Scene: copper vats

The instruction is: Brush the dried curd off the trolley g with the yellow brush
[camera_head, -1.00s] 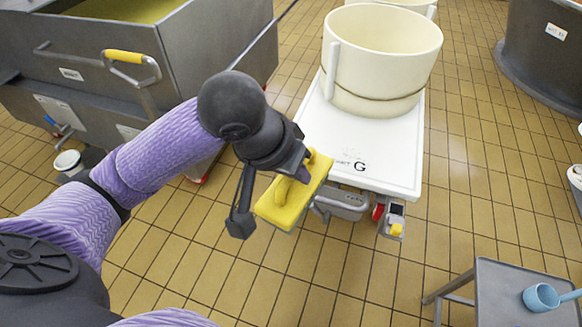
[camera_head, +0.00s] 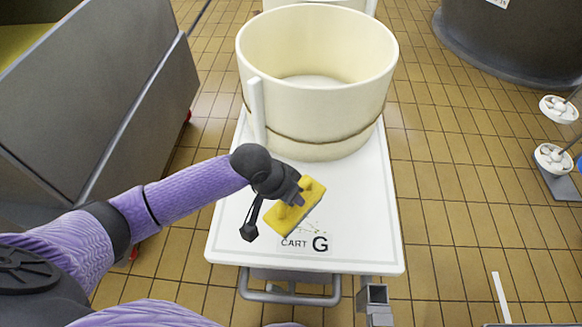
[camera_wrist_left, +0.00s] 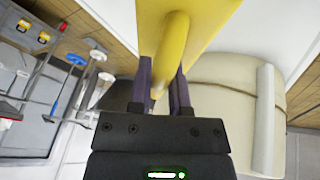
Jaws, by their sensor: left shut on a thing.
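The yellow brush (camera_head: 295,208) is in my left gripper (camera_head: 290,197), which is shut on its handle. In the left wrist view the fingers (camera_wrist_left: 162,85) close around the yellow handle (camera_wrist_left: 172,40). In the head view the brush is over the white top of trolley G (camera_head: 365,215), just by the "CART G" label (camera_head: 305,243). A few small specks of dried curd (camera_head: 318,230) show at the brush's right edge. Whether the brush touches the top cannot be told. My right gripper is not in view.
A large cream tub (camera_head: 315,85) stands on the far part of the trolley. A grey metal vat (camera_head: 100,90) is at the left and a dark round vat (camera_head: 515,40) at the top right. Tiled floor (camera_head: 455,215) is open to the right.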

